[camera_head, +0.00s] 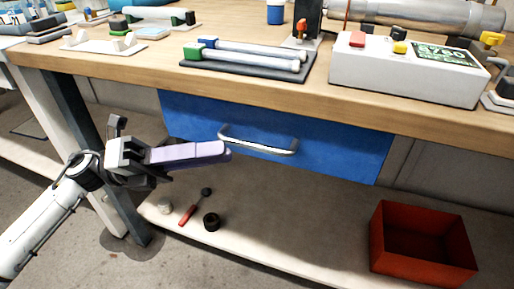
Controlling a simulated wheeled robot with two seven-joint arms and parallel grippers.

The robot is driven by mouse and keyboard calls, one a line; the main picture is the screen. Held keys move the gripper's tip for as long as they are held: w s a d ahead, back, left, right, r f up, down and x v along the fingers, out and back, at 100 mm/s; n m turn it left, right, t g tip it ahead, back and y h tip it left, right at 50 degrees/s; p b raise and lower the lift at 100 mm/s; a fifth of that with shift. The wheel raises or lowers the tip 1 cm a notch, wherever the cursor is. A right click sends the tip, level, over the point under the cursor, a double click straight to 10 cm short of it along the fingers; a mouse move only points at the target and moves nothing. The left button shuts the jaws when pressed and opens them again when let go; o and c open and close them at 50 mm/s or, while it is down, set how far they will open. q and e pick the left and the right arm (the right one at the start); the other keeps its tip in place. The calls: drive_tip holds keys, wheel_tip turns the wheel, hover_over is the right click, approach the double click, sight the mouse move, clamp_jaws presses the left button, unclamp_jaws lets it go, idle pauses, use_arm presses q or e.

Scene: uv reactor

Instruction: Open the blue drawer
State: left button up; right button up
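The blue drawer (340,152) sits under the wooden tabletop in the middle of the head view. Its front looks flush below the table edge, so it appears closed. A silver bar handle (258,145) runs across its front. My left gripper (226,151), with pale purple fingers, reaches in from the left. My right gripper is out of view.
The wooden table (130,72) carries a white control box (400,75), metal tubes and small parts. The lower shelf (290,220) holds a red bin (420,265), a red screwdriver (188,214) and a dark ring (211,221). A dark table leg (95,150) stands behind my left arm.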

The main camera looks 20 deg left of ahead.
sight(256, 144)
use_arm(q)
drive_tip(key=x, duration=0.7)
drive_tip(key=shift+w+d+r, duration=0.1)
drive_tip(key=shift+w+d, duration=0.05)
drive_tip(key=shift+d, duration=0.15)
clamp_jaws()
